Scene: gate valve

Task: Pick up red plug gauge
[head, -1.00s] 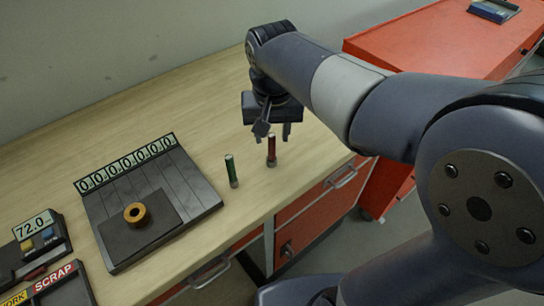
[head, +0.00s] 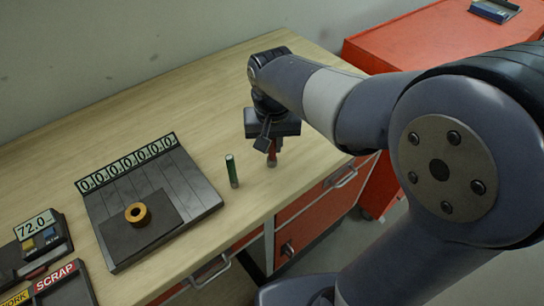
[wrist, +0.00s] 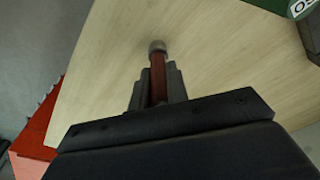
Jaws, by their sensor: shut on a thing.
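The red plug gauge (head: 272,159) stands upright near the front edge of the wooden bench. My gripper (head: 272,146) is above it with its fingers down around its upper part, hiding its top. In the wrist view the red plug gauge (wrist: 158,75) lies between the two fingers, and my gripper (wrist: 157,88) is shut on it. Its grey end shows beyond the fingertips. Whether it touches the bench is hard to tell. The green plug gauge (head: 232,170) stands upright just to the left, apart from my gripper.
A dark fixture (head: 196,190) with a row of zero counters holds a brass ring (head: 137,214). A small 72.0 display (head: 38,228) and a SCRAP tray (head: 62,290) are at the left. A red cabinet (head: 425,45) stands right. The bench behind my gripper is clear.

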